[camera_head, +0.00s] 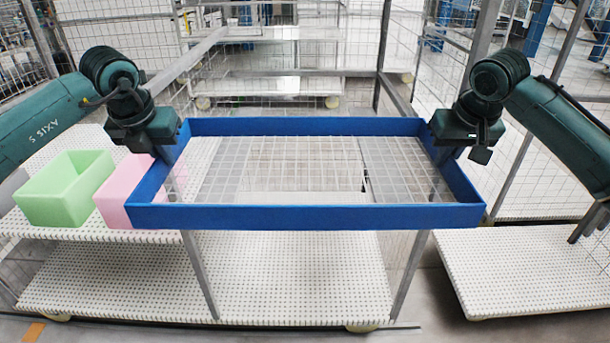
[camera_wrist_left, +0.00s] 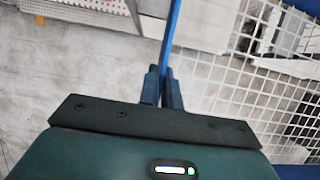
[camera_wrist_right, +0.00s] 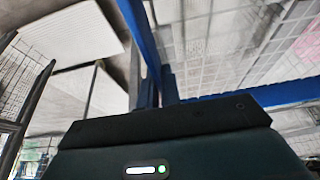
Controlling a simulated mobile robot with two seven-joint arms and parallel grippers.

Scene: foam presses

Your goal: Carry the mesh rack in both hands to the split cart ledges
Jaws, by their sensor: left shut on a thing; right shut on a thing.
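The mesh rack (camera_head: 305,217) is a blue rectangular frame with a see-through wire grid bottom. It is held up in front of me, looking roughly level. My left gripper (camera_head: 166,156) is shut on its left side wall, and that blue wall runs between the fingers in the left wrist view (camera_wrist_left: 163,85). My right gripper (camera_head: 447,155) is shut on its right side wall, also in the right wrist view (camera_wrist_right: 157,85). White perforated shelves show below the rack, at lower left (camera_head: 90,280) and right (camera_head: 530,268); I cannot tell which are the split cart ledges.
A green bin (camera_head: 62,190) and a pink bin (camera_head: 115,200) stand on a white shelf at left, close to the rack's left end. Grey posts rise below the rack. Wire mesh panels and a white cart (camera_head: 265,85) stand behind.

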